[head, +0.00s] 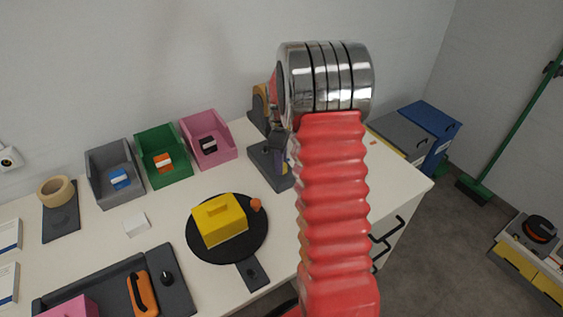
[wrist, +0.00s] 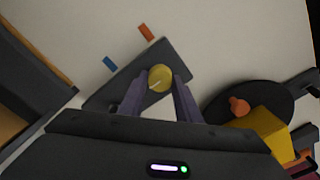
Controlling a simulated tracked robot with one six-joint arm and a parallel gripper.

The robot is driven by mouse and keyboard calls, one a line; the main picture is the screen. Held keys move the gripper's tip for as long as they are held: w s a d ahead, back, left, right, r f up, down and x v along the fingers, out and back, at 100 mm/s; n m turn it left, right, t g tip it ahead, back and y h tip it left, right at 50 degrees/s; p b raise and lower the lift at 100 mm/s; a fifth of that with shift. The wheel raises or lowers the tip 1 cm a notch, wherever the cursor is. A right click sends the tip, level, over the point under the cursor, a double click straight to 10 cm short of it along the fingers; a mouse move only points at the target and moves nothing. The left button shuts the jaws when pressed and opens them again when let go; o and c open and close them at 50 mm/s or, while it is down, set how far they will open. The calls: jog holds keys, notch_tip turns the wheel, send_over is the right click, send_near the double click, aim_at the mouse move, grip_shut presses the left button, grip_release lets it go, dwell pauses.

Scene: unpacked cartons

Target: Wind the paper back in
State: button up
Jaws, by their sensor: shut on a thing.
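My gripper (wrist: 159,84) has its two purple fingers shut on a round yellow knob (wrist: 160,75), one on each side, in the wrist view. A pale line shows on the knob's top. The knob is on a dark flat plate (wrist: 108,92) that lies on the white table. In the head view my gripper (head: 283,160) is largely hidden behind my red arm, over the dark base plate (head: 266,172); the knob does not show there. I cannot make out any paper for certain.
A black disc (head: 257,232) with a yellow block (head: 220,222) and orange knob (head: 256,205) stands close by. Grey (head: 101,162), green (head: 150,141) and pink bins (head: 222,150) line the wall. Orange (wrist: 146,32) and blue marks (wrist: 110,63) lie beyond the knob.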

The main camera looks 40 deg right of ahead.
dwell(0.3)
jog(key=o, duration=1.1)
jog(key=shift+c, duration=0.2)
jog(key=shift+r, duration=0.1)
notch_tip(320, 180, up, 14)
jog(key=shift+f, duration=0.2)
dwell(0.3)
